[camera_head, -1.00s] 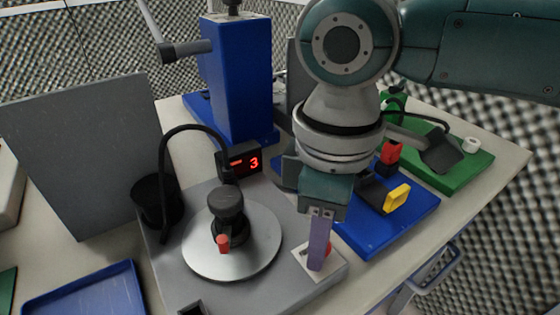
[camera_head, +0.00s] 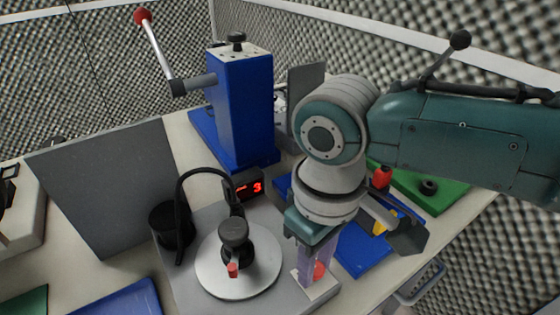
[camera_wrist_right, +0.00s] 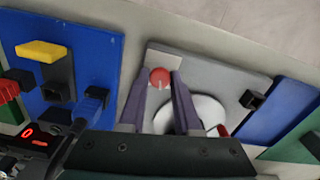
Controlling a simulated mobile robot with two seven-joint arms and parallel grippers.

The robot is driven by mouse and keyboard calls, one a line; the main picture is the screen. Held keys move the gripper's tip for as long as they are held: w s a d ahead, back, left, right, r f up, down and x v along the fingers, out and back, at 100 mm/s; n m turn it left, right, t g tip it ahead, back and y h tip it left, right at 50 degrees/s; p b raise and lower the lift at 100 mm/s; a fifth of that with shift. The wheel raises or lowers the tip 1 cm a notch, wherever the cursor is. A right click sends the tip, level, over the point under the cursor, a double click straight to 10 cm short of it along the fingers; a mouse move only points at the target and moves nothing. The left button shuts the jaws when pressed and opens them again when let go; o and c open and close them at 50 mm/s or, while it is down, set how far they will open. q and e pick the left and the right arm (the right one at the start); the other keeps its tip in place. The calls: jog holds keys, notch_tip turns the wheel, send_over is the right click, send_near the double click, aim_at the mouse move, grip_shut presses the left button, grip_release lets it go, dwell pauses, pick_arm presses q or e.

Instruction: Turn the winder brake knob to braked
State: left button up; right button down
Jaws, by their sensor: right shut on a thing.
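The small red knob (camera_head: 320,271) sits on a pale square plate (camera_head: 326,289) at the front right corner of a grey machine base (camera_head: 200,287). My right gripper (camera_head: 317,268) points down at it, with its purple fingers shut on the knob. The right wrist view shows the red knob (camera_wrist_right: 160,77) between the two fingertips (camera_wrist_right: 160,82), with a light pointer line on its top. Any markings on the plate are too small to read. My left gripper is in neither current view.
A round silver plate (camera_head: 212,275) with a black hub (camera_head: 234,232) stands left of my gripper. Behind it are a red-digit display (camera_head: 243,187) and a tall blue press (camera_head: 241,105). A blue board (camera_head: 362,250) and green board (camera_head: 441,190) lie to the right.

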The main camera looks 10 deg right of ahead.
jog(key=m+p, duration=0.2)
jog(key=m, duration=0.1)
jog(key=shift+r, duration=0.2)
jog(key=m+p, duration=0.1)
jog(key=m, duration=0.1)
jog(key=shift+s+m+p, duration=0.1)
jog(key=shift+m+p, duration=0.25)
jog(key=shift+m, duration=0.05)
jog(key=m+p, duration=0.1)
jog(key=m, duration=0.2)
jog(key=shift+f, duration=0.1)
jog(key=shift+m+p, duration=0.6)
jog(key=shift+m, duration=1.1)
jog(key=shift+f, duration=0.1)
jog(key=c, duration=0.6)
grip_release()
